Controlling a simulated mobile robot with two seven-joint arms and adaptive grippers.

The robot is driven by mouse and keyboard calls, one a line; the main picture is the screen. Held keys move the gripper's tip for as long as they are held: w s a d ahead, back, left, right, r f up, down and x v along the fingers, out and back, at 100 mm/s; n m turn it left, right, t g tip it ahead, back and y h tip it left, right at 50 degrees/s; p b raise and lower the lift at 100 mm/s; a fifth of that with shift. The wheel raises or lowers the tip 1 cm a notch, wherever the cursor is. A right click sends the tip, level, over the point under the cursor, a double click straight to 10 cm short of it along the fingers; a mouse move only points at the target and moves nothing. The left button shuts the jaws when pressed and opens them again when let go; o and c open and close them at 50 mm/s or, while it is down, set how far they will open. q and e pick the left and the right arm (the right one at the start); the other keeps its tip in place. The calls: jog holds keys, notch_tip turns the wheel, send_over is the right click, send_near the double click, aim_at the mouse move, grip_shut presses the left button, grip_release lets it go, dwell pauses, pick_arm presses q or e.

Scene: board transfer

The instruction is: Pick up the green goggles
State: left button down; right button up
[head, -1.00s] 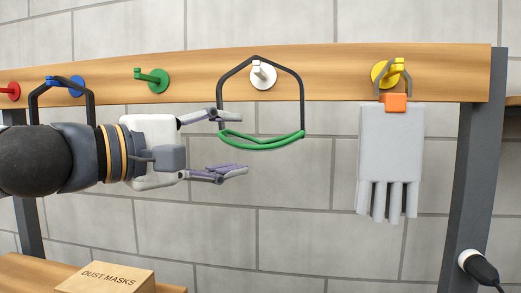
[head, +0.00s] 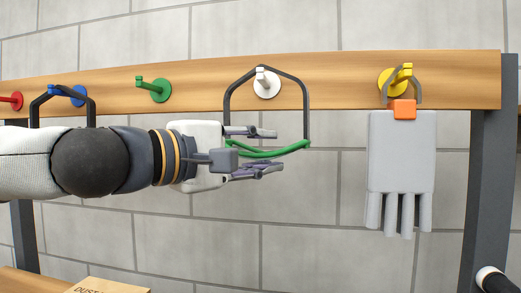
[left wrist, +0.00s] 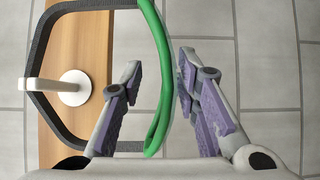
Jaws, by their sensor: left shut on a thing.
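The green goggles (head: 296,149) hang by a dark strap (head: 306,105) from the white hook (head: 266,82) on the wooden rail. Their green frame is a curved band at the bottom of the strap. My left gripper (head: 274,149) reaches in from the left, with one finger above and one below the green band. The strap is still looped over the hook. My right gripper is not in view.
A grey glove (head: 400,160) with an orange tab hangs from the yellow hook (head: 393,82) at right. The green hook (head: 159,89) is empty. A dark strap (head: 92,100) hangs at the blue hook, partly behind my arm. A cardboard box (head: 110,287) shows at bottom left.

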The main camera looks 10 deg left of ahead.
pick_arm(q)
jog(key=r+p, duration=0.1)
jog(key=r, duration=0.2)
jog(key=r+p, duration=0.1)
jog(key=r, duration=0.1)
jog(key=s+r+p, duration=0.1)
jog(key=r, duration=0.2)
jog(key=shift+s+r, duration=0.1)
jog(key=shift+r, duration=0.25)
jog(key=s+f, duration=0.1)
jog(key=s, duration=1.8)
jog(key=shift+f+p, duration=0.35)
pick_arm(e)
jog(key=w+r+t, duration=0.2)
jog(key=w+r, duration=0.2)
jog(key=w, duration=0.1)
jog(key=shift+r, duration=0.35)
